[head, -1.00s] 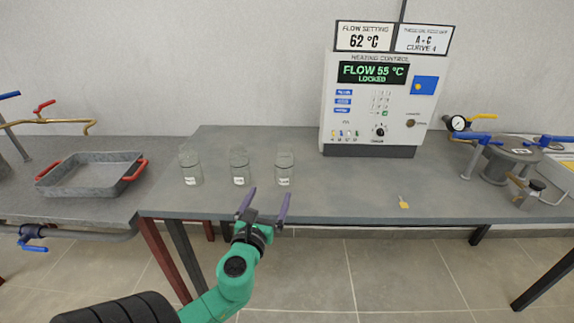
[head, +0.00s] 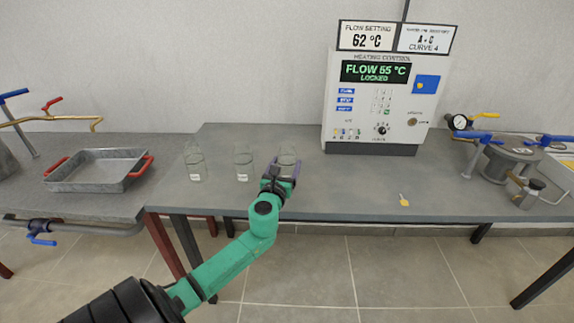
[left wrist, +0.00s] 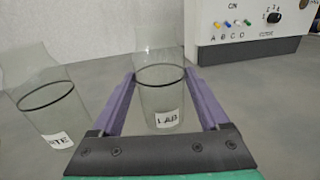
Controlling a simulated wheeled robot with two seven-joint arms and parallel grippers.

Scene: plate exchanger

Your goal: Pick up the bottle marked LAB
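The clear glass bottle marked LAB (left wrist: 158,88) stands upright on the grey table, its white label facing me in the left wrist view. In the head view it is the rightmost of three bottles (head: 287,157), partly hidden by my gripper. My left gripper (left wrist: 160,85) is open, with its purple fingers on either side of the LAB bottle; I cannot tell whether they touch the glass. It also shows in the head view (head: 283,170). My right gripper is not in view.
A second bottle (left wrist: 48,103), its label ending in TE, stands just left of the left finger. A third bottle (head: 194,162) is farther left. The heating control box (head: 375,100) stands behind right. A yellow tag (head: 404,202) lies on clear table.

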